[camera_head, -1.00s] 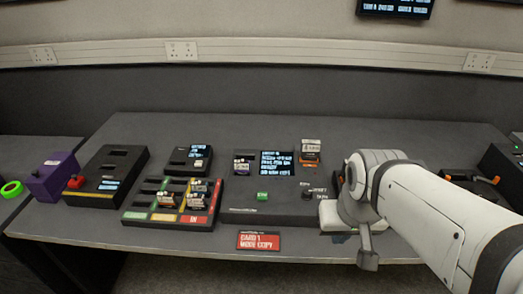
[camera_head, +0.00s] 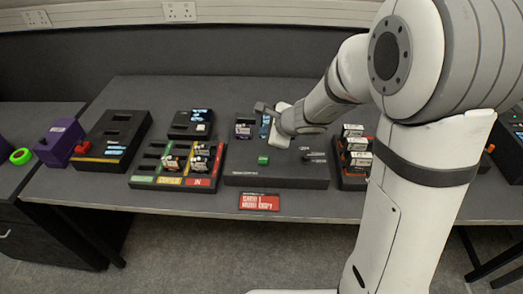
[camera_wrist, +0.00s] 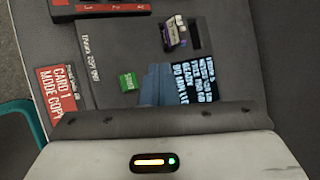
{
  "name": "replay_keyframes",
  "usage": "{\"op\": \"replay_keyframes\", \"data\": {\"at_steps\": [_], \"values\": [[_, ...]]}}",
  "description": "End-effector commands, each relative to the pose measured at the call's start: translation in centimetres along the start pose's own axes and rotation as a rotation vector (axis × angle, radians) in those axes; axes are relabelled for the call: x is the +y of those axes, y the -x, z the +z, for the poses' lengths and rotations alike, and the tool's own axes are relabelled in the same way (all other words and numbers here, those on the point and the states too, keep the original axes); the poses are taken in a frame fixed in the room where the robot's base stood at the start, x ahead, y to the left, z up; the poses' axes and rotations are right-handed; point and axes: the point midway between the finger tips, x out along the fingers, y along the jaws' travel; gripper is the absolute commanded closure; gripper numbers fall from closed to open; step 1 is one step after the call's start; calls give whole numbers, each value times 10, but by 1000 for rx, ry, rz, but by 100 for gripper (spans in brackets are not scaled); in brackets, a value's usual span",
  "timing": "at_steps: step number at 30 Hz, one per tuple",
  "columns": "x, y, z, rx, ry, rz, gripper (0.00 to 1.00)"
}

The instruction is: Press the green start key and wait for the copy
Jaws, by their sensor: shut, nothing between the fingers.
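The green start key (camera_head: 263,160) sits on the front part of the dark copy unit (camera_head: 275,181). It also shows in the wrist view (camera_wrist: 128,81), with the word on it hard to read. My gripper (camera_head: 265,108) is over the back part of the unit, above and behind the key, apart from it. Its shut, empty fingers show in the wrist view (camera_wrist: 155,84), just beside the key and over the edge of the lit screen (camera_wrist: 194,82). A purple-labelled card (camera_wrist: 175,33) stands at the unit's left slot. My gripper and wrist hide the right slot.
A red sign (camera_head: 260,202) reading "CARD 1 MODE COPY" is at the table's front edge. A card tray (camera_head: 178,183) is left of the unit, and a rack of cards (camera_head: 354,170) is right of it. A small black lever (camera_head: 313,156) is right of the key.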

Motion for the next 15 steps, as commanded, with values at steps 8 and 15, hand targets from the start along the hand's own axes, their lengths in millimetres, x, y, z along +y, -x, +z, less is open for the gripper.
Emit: {"op": "replay_keyframes", "data": {"at_steps": [8,15], "values": [[-2,-5,-2,9,-45,-7,100],[0,-7,-3,8,-42,-7,100]]}}
